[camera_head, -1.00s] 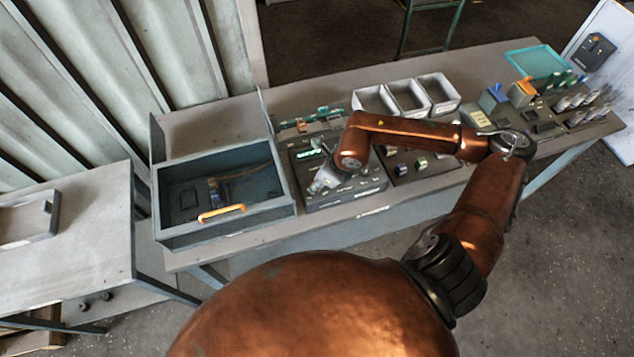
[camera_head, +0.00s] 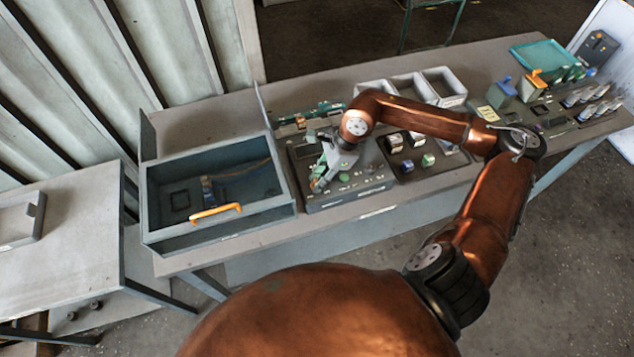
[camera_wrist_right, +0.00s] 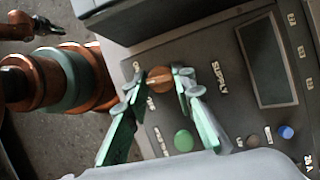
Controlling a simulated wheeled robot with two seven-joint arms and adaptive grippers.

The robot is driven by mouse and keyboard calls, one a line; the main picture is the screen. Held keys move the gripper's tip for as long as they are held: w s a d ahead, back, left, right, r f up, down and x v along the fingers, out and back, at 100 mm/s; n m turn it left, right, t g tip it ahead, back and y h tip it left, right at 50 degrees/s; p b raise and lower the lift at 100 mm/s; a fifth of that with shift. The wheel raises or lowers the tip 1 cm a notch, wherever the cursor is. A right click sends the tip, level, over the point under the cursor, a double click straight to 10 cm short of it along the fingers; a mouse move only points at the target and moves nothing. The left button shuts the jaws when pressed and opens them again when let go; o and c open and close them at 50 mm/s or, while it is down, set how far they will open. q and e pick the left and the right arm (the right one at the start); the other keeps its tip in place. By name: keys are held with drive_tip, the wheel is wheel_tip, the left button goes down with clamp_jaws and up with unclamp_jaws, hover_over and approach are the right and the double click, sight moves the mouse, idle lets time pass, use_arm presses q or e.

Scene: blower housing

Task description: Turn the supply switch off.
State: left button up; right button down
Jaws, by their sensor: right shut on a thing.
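The supply panel (camera_head: 352,190) is a dark box with a screen and several buttons, on the bench left of centre. My right gripper (camera_head: 320,178) reaches down onto its left part. In the right wrist view, the supply switch (camera_wrist_right: 160,79) is a round copper-brown knob beside the SUPPLY lettering. The green fingertips of my right gripper (camera_wrist_right: 157,88) are closed on the knob, one on each side. The knob's turn position cannot be read, as the fingers cover part of its surroundings.
A green button (camera_wrist_right: 183,140), a blue button (camera_wrist_right: 286,132) and a dark screen (camera_wrist_right: 262,62) are close by on the panel. An open grey box with an orange handle (camera_head: 215,213) stands left of it. White bins (camera_head: 444,86) stand behind to the right.

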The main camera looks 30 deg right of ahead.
drive_tip(key=n+g+b, duration=0.1)
drive_tip(key=n+b, duration=0.2)
drive_tip(key=n, duration=0.1)
drive_tip(key=n+g+b, duration=0.1)
drive_tip(key=n+b, duration=0.1)
drive_tip(key=shift+w+f+g+b, duration=0.25)
drive_tip(key=shift+g+b, duration=0.05)
use_arm(q)
wheel_tip(320, 180, down, 9)
drive_tip(key=s+b, duration=0.3)
drive_tip(key=shift+f+g, duration=0.15)
drive_tip(key=shift+g, duration=0.15)
use_arm(e)
drive_tip(key=shift+r+n+g+h, duration=0.15)
drive_tip(key=shift+n+g, duration=0.2)
drive_tip(key=shift+n, duration=0.75)
drive_tip(key=shift+r+n+g+h, duration=0.15)
drive_tip(key=shift+n+g, duration=0.2)
drive_tip(key=shift+n, duration=0.75)
drive_tip(key=shift+f, duration=0.1)
drive_tip(key=c, duration=1.6)
unclamp_jaws()
drive_tip(key=v, duration=1.2)
use_arm(q)
drive_tip(key=shift+w, duration=0.1)
